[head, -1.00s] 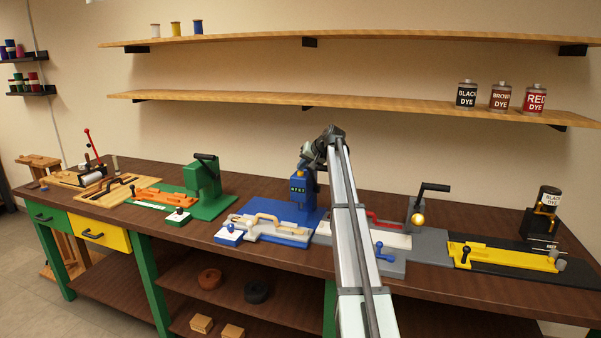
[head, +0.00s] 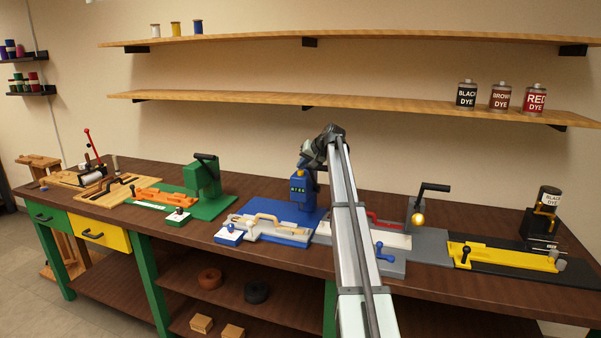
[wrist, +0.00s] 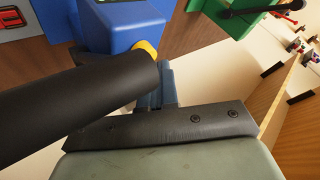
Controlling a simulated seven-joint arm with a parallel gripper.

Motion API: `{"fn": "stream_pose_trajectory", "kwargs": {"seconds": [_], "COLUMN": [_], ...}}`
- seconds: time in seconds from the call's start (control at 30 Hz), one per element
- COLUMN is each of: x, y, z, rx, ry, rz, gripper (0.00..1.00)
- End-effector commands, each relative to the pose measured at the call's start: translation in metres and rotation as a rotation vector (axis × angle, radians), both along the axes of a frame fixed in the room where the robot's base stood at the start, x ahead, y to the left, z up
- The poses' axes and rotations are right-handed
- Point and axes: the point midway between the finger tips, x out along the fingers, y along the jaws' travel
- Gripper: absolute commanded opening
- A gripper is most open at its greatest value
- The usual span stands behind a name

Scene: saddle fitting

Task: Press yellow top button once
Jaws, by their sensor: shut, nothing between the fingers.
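The blue machine (head: 304,191) stands on the bench in the middle, with a small lettered display on its front. Its yellow top button (wrist: 148,48) shows in the wrist view as a rounded yellow edge on the blue housing (wrist: 115,27), partly hidden behind a black cylinder. My gripper (wrist: 166,72) is shut and empty, its fingertips close beside the button. I cannot tell whether they touch it. In the head view my gripper (head: 303,162) is just above the machine's top, small and partly hidden by my wrist.
A green machine (head: 203,176) stands to the left. A grey station with a black lever (head: 433,187) and a yellow fixture (head: 503,256) stand to the right. A wooden shelf (head: 230,97) runs along the wall above the bench.

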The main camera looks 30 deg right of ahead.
Motion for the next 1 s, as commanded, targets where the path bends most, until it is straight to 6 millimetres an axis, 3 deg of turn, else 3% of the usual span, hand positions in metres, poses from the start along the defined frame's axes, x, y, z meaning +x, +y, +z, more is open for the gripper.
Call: {"fn": "stream_pose_trajectory", "kwargs": {"seconds": [0.67,1.0], "x": [0.000,0.001], "y": [0.000,0.000], "z": [0.013,0.038], "rx": [0.000,-0.001], "ry": [-0.001,-0.002], "rz": [-0.001,0.000], "gripper": [0.00,0.00]}}
